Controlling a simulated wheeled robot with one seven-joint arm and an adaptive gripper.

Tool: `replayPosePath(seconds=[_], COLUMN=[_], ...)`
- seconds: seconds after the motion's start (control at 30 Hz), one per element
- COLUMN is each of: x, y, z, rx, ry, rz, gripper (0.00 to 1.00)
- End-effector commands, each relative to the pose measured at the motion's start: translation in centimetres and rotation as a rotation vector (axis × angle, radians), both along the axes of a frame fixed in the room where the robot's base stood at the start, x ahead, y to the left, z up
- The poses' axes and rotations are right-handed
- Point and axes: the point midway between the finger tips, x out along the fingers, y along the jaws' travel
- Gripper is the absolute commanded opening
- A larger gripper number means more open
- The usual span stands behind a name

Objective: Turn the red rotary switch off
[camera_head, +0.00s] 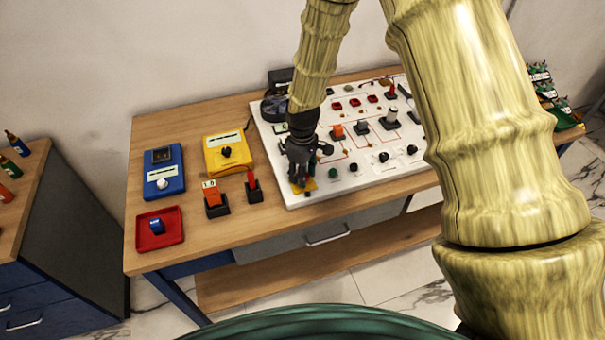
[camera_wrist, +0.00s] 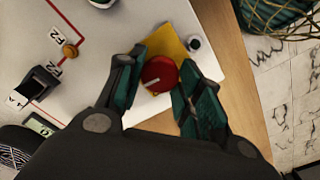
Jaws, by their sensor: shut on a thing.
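The red rotary switch (camera_wrist: 159,73) is a round red knob with a pale pointer line. It sits on a yellow plate (camera_wrist: 172,45) at the front left corner of the white panel (camera_head: 274,152). In the wrist view my gripper (camera_wrist: 160,80) has its two teal fingers on either side of the knob, shut on it. In the head view my gripper (camera_head: 302,176) reaches down over that corner and hides the knob; some of the yellow plate (camera_head: 310,185) shows beside it.
The panel bears several other knobs and switches, such as an orange switch (camera_head: 338,131) and a black knob (camera_head: 383,157). On the wooden table (camera_head: 240,228) left of it are a yellow meter (camera_head: 226,153), a blue meter (camera_head: 164,171) and a red tray (camera_head: 174,222). The table's front edge is close.

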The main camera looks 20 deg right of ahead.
Motion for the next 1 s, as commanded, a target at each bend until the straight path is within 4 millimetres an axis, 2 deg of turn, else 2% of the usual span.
replayPosePath(seconds=[0.6, 1.0], x=[0.1, 0.1], y=[-0.07, -0.09], z=[0.14, 0.13], rx=[0.0, -0.001], ry=[-0.003, -0.003], rz=[0.576, 0.834], gripper=[0.12, 0.12])
